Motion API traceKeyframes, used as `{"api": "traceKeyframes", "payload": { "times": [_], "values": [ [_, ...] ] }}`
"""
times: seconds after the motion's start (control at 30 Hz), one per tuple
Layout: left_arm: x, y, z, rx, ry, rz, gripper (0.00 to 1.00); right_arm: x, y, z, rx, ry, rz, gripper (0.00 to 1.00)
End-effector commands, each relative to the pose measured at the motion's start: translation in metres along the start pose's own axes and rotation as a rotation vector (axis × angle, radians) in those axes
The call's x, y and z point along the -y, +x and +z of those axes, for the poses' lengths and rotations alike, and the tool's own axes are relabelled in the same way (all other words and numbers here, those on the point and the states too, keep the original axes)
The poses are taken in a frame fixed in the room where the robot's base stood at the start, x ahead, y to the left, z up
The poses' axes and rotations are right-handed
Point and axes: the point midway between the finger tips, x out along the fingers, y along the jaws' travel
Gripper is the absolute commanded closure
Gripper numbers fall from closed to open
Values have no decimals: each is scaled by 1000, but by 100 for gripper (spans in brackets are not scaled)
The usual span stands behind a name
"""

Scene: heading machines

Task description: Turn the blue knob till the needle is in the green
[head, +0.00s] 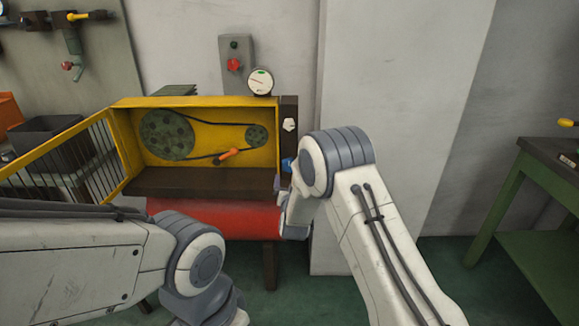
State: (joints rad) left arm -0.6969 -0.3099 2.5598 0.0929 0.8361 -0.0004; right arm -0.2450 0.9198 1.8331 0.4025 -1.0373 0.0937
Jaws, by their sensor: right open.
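The blue knob (287,164) is on the dark post at the right side of the yellow machine, partly hidden by my right arm. The round white gauge (260,81) stands above the machine's top right. It has a small green mark near the top of its face; the needle is too small to read surely. My right gripper (281,185) is open, just below and beside the knob; whether it touches the knob is hard to tell. My left arm bends down at the lower left, and its gripper is out of view.
The yellow machine housing (190,102) holds belt wheels and an orange handle (230,154); its barred guard (75,155) swings open to the left. A white knob (289,125) sits above the blue one. A box with a red button (234,65) hangs behind. A green bench (540,175) stands right.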

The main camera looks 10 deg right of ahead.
Motion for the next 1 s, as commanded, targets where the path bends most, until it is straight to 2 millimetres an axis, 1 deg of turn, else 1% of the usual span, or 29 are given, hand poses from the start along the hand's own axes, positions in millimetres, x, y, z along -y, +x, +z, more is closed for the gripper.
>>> {"api": "traceKeyframes", "payload": {
  "times": [0.03, 0.13, 0.27, 0.37, 0.47, 0.7, 0.8, 1.0],
  "values": [
    [0, 0, 0, 0, 0, 0, 50, 3, 5, 6, -54, 7, 1, 3],
    [0, 0, 0, 0, 0, 0, 50, 6, 10, 6, -138, 19, 3, 3],
    [0, 0, 0, 0, 0, 0, 50, 7, 14, 5, -180, 25, 6, 3],
    [0, -1, 0, 0, 0, 0, 50, 6, 22, 3, -183, 26, 7, 3],
    [0, -1, 0, 0, 0, 0, 50, 6, 37, 0, -183, 25, 6, 3],
    [0, -1, 0, 0, 0, 0, 50, 6, 78, -7, -181, 25, 5, 3],
    [0, -1, 0, 0, 0, 0, 50, 5, 92, -10, -181, 24, 6, 3],
    [0, 0, 0, 0, 0, 0, 50, 6, 108, -12, -179, 24, 5, 3]
  ]
}}
